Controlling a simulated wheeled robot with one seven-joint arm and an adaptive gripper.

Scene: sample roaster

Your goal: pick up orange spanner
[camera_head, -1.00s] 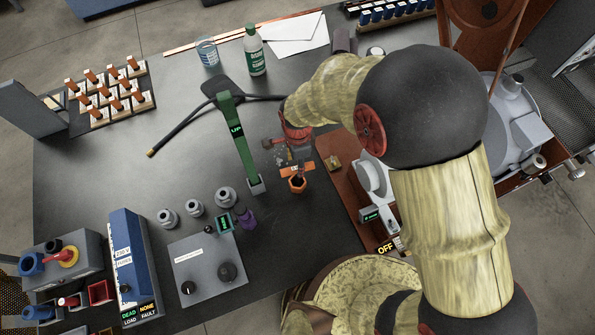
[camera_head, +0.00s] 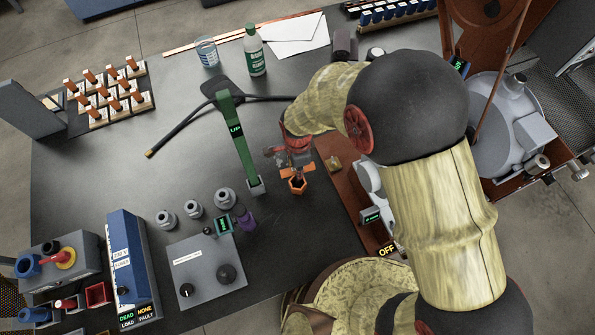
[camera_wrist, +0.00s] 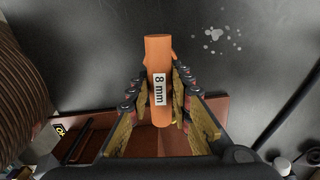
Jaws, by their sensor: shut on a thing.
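The orange spanner (camera_head: 298,186) shows in the head view right of the green upright, near the edge of the reddish-brown board, with its ring-like end toward the front. In the wrist view the spanner (camera_wrist: 159,52) is an orange bar with a white "8 mm" label, seen between the fingers. My gripper (camera_head: 289,168) is shut on it; in the wrist view the fingers of my gripper (camera_wrist: 160,88) press it from both sides. My fingers hide part of the spanner. I cannot tell whether it is clear of the table.
The green upright marked "UP" (camera_head: 236,130) stands close left of my gripper. Several grey weights (camera_head: 194,208) and a grey box with knobs (camera_head: 203,268) are at front left. A green-and-white bottle (camera_head: 254,52) stands behind.

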